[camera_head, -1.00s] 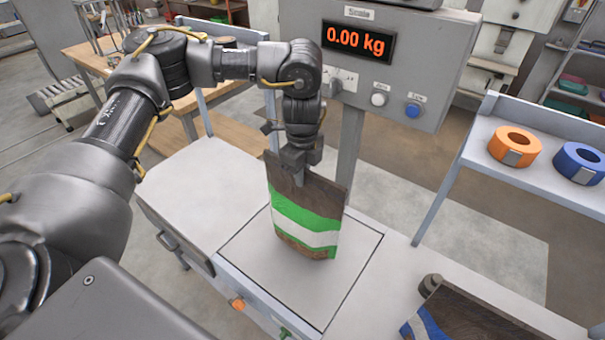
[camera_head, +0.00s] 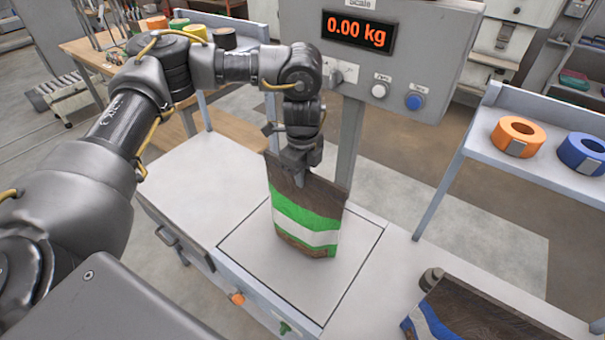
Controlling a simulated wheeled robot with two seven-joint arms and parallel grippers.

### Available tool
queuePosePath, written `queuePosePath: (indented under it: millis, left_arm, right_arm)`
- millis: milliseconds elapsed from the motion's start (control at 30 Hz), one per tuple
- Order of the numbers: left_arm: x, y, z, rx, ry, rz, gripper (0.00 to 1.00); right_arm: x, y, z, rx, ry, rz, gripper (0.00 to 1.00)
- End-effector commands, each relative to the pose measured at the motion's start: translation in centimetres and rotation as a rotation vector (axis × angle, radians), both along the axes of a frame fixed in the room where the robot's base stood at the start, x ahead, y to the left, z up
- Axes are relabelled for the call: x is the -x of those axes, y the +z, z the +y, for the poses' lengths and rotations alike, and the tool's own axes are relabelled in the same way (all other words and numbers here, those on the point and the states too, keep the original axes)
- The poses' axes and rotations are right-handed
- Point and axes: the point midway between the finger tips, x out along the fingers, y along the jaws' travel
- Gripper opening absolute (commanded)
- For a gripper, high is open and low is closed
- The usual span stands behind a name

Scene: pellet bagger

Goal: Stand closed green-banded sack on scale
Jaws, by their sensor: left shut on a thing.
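The green-banded sack (camera_head: 306,222) is brown with a green and a white band. It hangs upright, slightly tilted, over the square scale plate (camera_head: 340,275). My left gripper (camera_head: 301,170) is shut on its top edge from above. The sack's bottom looks close to the plate; I cannot tell whether it touches. The scale display (camera_head: 357,32) reads 0.00 kg in orange. My right gripper is not in view.
A brown sack with a blue band (camera_head: 455,312) lies at the lower right beside a dark knob. An orange roll (camera_head: 517,137) and a blue roll (camera_head: 582,158) sit on the right shelf. The bench left of the plate is clear.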

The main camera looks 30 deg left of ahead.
Motion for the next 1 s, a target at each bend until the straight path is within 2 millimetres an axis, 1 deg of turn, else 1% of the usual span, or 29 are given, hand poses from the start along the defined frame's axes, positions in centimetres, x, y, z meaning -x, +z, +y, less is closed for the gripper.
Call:
queuePosePath:
  millis: [100,133,300,533,667,767,1000]
  left_arm:
    - [-0.1,-0.3,0.0,0.001,0.0,-0.002,0.0]
    - [-0.1,-0.1,0.0,0.001,0.0,-0.003,0.13]
    - [0.0,-0.2,0.0,0.001,0.0,-0.002,0.34]
    - [0.1,-0.4,0.0,-0.001,0.0,0.002,0.34]
    - [0.0,0.3,0.0,-0.001,-0.001,-0.001,0.34]
    - [-0.1,1.7,0.0,0.0,-0.001,-0.004,0.34]
    - [-0.1,6.6,0.0,-0.001,0.0,-0.006,0.34]
  right_arm:
    - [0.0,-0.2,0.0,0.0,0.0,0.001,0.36]
    - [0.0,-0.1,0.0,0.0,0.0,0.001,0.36]
    - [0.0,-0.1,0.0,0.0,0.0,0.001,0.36]
    - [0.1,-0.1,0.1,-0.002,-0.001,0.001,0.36]
    - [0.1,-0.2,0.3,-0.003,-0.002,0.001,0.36]
    - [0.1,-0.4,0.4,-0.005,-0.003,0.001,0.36]
    - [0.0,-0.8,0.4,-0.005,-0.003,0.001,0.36]
